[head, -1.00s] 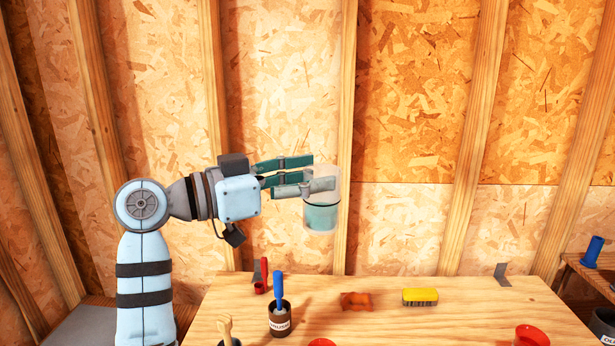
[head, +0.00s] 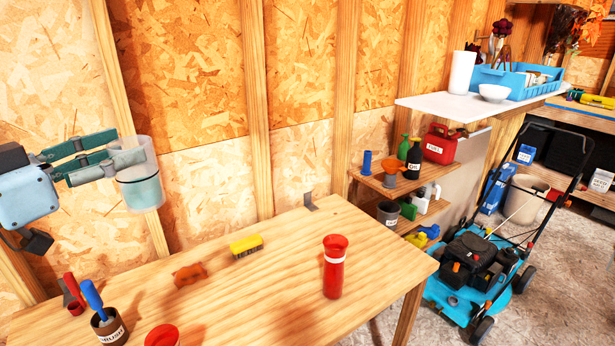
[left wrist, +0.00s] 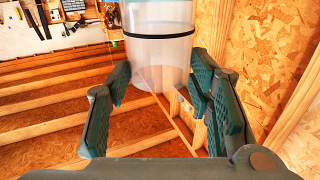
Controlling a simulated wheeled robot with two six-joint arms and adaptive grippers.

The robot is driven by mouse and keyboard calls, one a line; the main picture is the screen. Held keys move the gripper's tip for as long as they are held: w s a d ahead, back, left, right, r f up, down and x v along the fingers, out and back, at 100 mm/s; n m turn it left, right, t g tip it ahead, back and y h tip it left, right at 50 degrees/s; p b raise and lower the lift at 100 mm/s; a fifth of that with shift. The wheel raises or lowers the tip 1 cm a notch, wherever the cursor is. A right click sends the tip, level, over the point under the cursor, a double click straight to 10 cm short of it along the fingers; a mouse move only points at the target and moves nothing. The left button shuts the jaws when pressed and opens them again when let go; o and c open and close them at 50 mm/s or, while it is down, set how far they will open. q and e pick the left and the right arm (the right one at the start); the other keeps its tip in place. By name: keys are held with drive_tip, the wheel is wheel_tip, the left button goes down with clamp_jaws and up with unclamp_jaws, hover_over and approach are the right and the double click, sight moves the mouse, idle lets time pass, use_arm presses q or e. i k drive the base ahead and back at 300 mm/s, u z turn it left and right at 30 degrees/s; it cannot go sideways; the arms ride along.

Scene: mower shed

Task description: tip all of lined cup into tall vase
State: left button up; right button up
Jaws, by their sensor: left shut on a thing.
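The lined cup (head: 140,188) is clear, with a dark line around it and teal contents in its lower part. My left gripper (head: 128,163) is shut on it and holds it about upright in the air, near the wall and above the bench's back left. In the left wrist view the cup (left wrist: 158,45) sits between both fingers. A tall red vase (head: 334,268) with a flared rim stands upright on the right part of the bench, well apart from the cup. Its inside is mostly hidden. My right gripper is not in view.
The wooden bench (head: 265,290) also bears a yellow brush (head: 246,246), an orange crumpled thing (head: 189,274), a brush pot (head: 110,330) and another red item (head: 162,336) at the front edge. Beyond are a small shelf (head: 375,182) and a blue mower (head: 470,275).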

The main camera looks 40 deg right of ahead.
sight(336, 245)
drive_tip(key=z, duration=1.6)
